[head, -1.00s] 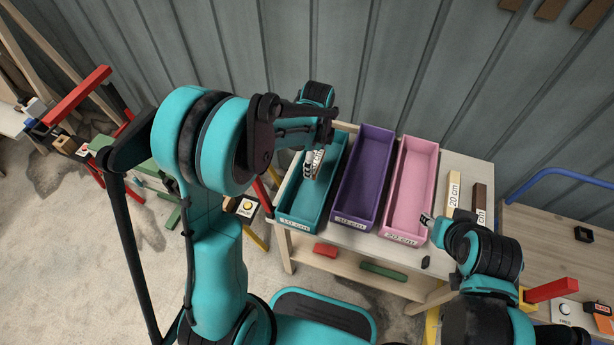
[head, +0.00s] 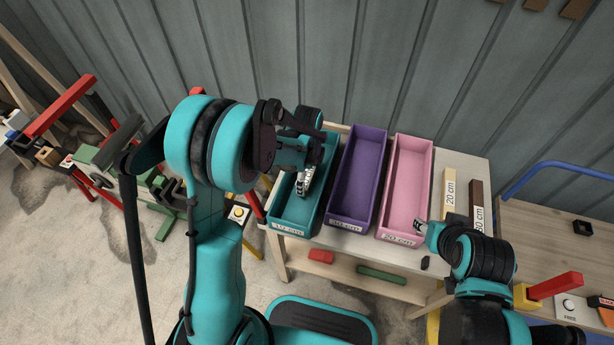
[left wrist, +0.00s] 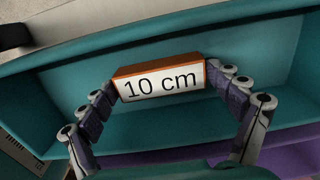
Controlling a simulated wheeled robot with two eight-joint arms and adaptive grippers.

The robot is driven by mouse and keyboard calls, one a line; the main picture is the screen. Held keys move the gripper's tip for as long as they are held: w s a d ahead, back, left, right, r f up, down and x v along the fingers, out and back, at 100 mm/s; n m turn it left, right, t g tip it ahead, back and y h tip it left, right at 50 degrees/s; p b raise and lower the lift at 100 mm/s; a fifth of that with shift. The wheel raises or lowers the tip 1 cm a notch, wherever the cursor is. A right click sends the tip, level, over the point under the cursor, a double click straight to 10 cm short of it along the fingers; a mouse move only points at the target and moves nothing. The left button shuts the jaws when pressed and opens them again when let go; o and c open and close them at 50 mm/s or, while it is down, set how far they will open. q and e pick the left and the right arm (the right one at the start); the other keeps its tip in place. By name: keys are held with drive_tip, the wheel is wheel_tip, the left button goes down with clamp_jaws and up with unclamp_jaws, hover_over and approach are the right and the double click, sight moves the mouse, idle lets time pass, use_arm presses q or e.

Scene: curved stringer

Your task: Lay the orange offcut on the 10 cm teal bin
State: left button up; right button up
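The orange offcut (left wrist: 160,79) shows in the left wrist view as a small block with a white face reading "10 cm". My left gripper (left wrist: 162,85) has its fingers against the block's two ends. The teal bin (head: 282,215), labelled 10 cm, is the leftmost of three bins; its walls (left wrist: 60,95) surround the block in the left wrist view. In the head view my left gripper (head: 305,180) is over the bin's opening, and the offcut is hidden. I cannot tell whether the block touches the bin floor. My right gripper (head: 421,228) is small, by the pink bin's front right corner.
A purple bin (head: 346,222) and a pink bin (head: 424,185) stand to the right of the teal one on a table (head: 458,165). Labelled light (head: 449,190) and dark (head: 476,205) strips lie farther right. Red (head: 321,257) and green (head: 381,273) pieces lie on the lower shelf.

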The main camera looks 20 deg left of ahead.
sight(307, 178)
idle(0.3)
use_arm(q)
drive_tip(key=shift+r, duration=0.2)
wheel_tip(307, 178, up, 12)
drive_tip(key=p, duration=0.4)
drive_tip(key=shift+p, duration=0.4)
